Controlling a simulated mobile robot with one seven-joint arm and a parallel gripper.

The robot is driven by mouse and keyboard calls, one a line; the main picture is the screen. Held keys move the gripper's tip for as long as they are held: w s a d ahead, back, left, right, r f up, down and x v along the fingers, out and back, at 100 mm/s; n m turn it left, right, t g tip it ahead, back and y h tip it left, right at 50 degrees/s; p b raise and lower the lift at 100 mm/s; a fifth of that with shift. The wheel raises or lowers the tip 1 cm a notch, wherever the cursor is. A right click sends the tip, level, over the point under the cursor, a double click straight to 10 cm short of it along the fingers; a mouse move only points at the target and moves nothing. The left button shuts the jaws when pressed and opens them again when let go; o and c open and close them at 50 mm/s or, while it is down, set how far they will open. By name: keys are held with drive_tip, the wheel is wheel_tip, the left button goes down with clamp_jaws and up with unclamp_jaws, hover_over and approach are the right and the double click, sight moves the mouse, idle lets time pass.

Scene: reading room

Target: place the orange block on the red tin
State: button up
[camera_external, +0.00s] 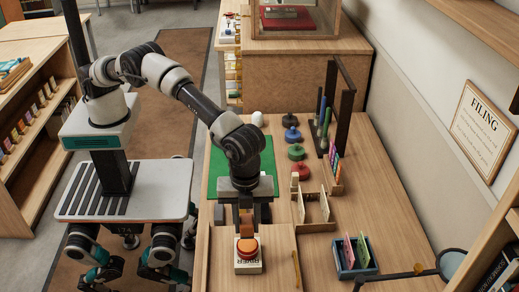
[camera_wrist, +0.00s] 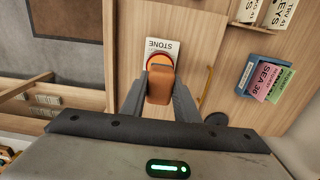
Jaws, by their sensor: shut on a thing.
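My gripper (camera_external: 246,232) points down over the front of the desk. It is shut on the orange block (camera_wrist: 160,87), which sits between its two fingers in the wrist view. The block (camera_external: 247,244) also shows at the fingertips in the external view. The red tin (camera_wrist: 159,56) is right below the block, and only part of its round rim shows. I cannot tell whether the block touches the tin. The tin rests on a pale book (camera_wrist: 164,46) lettered STONE; in the external view a spine there reads RIVER.
A blue box of cards (camera_external: 356,257) and a wooden divided holder (camera_external: 318,226) stand to the right. Green, red and blue round knobbed pieces (camera_external: 296,152) line the desk behind. A green mat (camera_external: 218,165) lies behind my gripper. A lamp (camera_external: 450,263) is at the lower right.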

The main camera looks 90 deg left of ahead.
sight(248, 244)
drive_tip(key=shift+f, duration=2.55)
drive_tip(key=shift+f, duration=0.2)
drive_tip(key=o, duration=1)
drive_tip(key=shift+o, duration=0.2)
drive_tip(key=shift+r, duration=0.1)
wheel_tip(248, 244, up, 12)
drive_tip(key=shift+r+p, duration=0.1)
drive_tip(key=shift+p, duration=0.2)
